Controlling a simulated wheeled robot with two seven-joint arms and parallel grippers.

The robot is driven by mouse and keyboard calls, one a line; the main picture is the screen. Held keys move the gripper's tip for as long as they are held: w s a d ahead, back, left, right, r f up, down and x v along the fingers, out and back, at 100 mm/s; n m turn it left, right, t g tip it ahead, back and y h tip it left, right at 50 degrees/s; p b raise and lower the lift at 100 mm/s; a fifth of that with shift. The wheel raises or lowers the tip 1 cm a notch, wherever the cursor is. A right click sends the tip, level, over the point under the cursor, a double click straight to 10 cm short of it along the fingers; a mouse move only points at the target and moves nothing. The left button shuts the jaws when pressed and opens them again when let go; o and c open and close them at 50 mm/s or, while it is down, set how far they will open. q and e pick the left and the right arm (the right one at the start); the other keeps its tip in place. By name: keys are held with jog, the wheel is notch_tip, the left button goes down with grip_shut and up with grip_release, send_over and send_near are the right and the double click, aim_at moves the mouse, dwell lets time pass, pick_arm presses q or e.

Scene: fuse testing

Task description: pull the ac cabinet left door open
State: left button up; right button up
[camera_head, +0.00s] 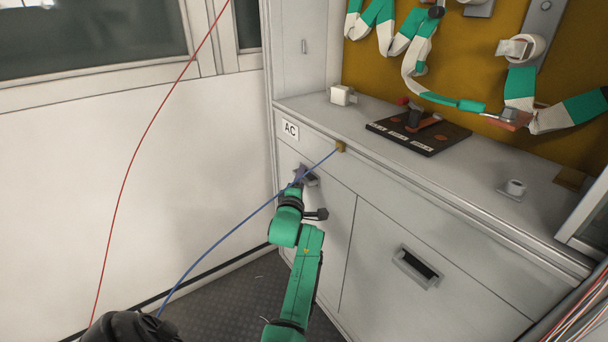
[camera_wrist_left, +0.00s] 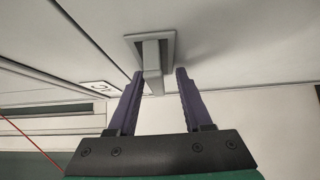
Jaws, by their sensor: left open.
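The grey AC cabinet shows in the head view, with its "AC" label (camera_head: 290,130) at the upper left. Its left door (camera_head: 338,222) looks closed, flush with the front. The left door's handle (camera_head: 311,178) is partly hidden behind my left gripper (camera_head: 299,178). In the left wrist view the handle (camera_wrist_left: 152,55) is a grey bar in a square recess. There my left gripper (camera_wrist_left: 160,75) is open, its two purple fingers pointing at the handle. The bar lies between the finger lines, nearer the left finger; contact cannot be told. My right gripper is not in view.
The right door has its own recessed handle (camera_head: 416,267). A black board with switch parts (camera_head: 418,133) and a small white box (camera_head: 343,95) stand on the cabinet top. A blue cable (camera_head: 235,227) runs across near my arm. A white wall (camera_head: 120,190) stands at left.

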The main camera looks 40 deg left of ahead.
pick_arm(q)
jog(key=shift+s+d+r, duration=0.1)
jog(key=shift+s+r, duration=0.05)
jog(key=shift+r, duration=0.05)
grip_shut()
dwell(1.2)
